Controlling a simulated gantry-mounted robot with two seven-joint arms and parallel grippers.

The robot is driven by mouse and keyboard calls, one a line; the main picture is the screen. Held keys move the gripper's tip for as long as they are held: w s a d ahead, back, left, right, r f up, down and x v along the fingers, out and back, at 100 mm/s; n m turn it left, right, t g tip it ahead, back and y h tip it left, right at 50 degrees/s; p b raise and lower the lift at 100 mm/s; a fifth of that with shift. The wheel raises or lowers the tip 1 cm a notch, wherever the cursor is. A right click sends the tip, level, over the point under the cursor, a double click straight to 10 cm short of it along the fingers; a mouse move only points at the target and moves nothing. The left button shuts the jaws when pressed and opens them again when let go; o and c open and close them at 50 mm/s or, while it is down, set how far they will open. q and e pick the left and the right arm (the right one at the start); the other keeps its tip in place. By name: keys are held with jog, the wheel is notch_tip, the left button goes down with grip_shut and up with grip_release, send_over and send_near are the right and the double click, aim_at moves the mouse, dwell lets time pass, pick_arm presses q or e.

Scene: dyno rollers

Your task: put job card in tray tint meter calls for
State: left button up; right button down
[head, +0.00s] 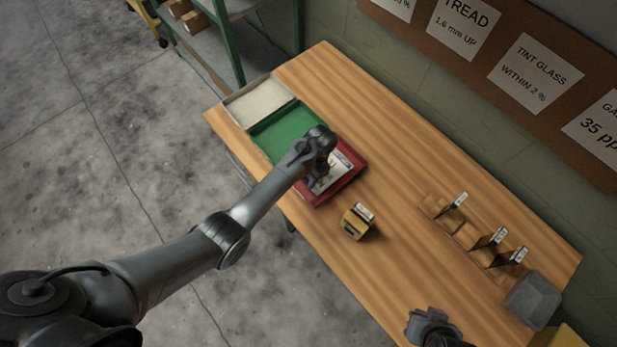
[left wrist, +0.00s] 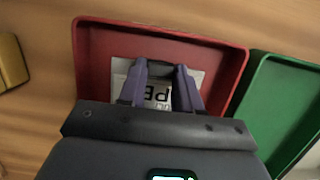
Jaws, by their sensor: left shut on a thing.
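The white job card (head: 333,172) with dark print is at the red tray (head: 350,182), lying over its floor as far as I can see. My left gripper (head: 318,180) is above the red tray, shut on the card. In the left wrist view the card (left wrist: 158,96) shows between the fingers, inside the red tray's rim (left wrist: 160,27). Next to it are the green tray (head: 272,135) and a cream tray (head: 258,100). A yellow device (head: 355,223), perhaps the tint meter, stands on the table; its reading is too small to tell. My right gripper (head: 428,325) is at the bottom edge.
Wooden blocks (head: 468,236) with several upright labelled pieces stand on the table's right, beside a grey box (head: 533,298). A wall board holds a sign (head: 535,73) reading "TINT GLASS WITHIN 2 %". A green shelf (head: 232,50) stands behind.

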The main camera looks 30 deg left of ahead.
pick_arm(q)
jog(key=shift+f, duration=0.1)
jog(key=o, duration=0.9)
jog(key=shift+r, duration=0.4)
jog(key=p+v, duration=1)
jog(key=v, duration=0.1)
jog(key=s+a+n+t, duration=0.2)
jog(key=s+t, duration=0.1)
jog(key=s, duration=0.9)
jog(key=s+a+r+t+h, duration=0.1)
jog(key=s+r+t, duration=0.2)
jog(key=s+r, duration=1)
jog(key=shift+s+r, duration=0.35)
jog(key=shift+s, duration=0.45)
